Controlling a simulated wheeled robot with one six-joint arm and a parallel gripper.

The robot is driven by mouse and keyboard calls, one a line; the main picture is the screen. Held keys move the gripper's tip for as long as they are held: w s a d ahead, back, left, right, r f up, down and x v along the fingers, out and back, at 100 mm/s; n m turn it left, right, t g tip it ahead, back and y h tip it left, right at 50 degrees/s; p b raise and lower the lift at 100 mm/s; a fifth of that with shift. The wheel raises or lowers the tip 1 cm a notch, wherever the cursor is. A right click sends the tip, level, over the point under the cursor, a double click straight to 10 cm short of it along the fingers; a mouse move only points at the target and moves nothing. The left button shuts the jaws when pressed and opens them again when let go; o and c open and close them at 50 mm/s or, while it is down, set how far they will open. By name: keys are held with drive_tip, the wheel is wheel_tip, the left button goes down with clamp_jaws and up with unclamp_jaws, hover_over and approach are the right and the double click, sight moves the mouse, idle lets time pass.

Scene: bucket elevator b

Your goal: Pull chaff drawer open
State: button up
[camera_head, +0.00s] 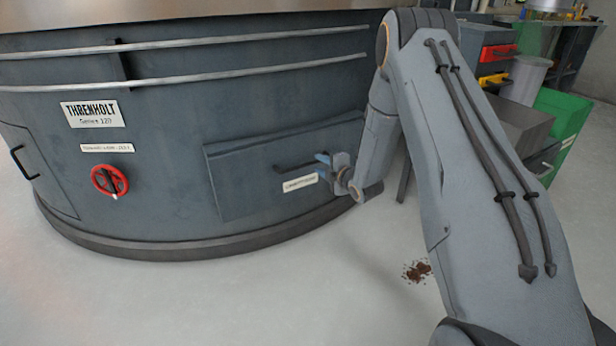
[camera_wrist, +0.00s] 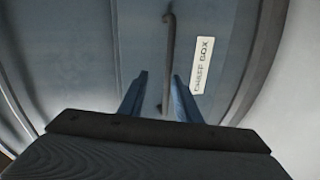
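The chaff drawer is a dark blue-grey panel (camera_head: 238,182) low on the round machine, and its front fills much of the wrist view (camera_wrist: 130,40). It looks shut or nearly so. It has a dark bar handle (camera_head: 292,166) and a white label (camera_head: 300,183), which reads "CHAFF BOX" in the wrist view (camera_wrist: 202,66). My gripper (camera_head: 322,166) is at the right end of the handle. Contact with the handle is not visible.
A red knob (camera_head: 109,180) and a hatch with a black handle (camera_head: 22,162) are on the machine to the left. Brown crumbs (camera_head: 417,271) lie on the floor. The floor before the drawer is clear.

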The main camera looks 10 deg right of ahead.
sight(309, 164)
drive_tip(key=shift+n+t+y, duration=0.3)
drive_tip(key=shift+n+y, duration=0.1)
drive_tip(key=shift+n, duration=0.3)
drive_tip(key=w+a+f+b, duration=0.1)
drive_tip(key=w, duration=0.1)
drive_tip(key=w+f+b, duration=0.1)
drive_tip(key=w+f, duration=0.1)
drive_tip(key=w, duration=0.1)
drive_tip(key=w+a+f+b, duration=0.1)
drive_tip(key=w, duration=0.2)
drive_tip(key=shift+w+a+f+b, duration=0.2)
drive_tip(key=shift+a+b, duration=0.1)
drive_tip(key=shift+b, duration=0.05)
clamp_jaws()
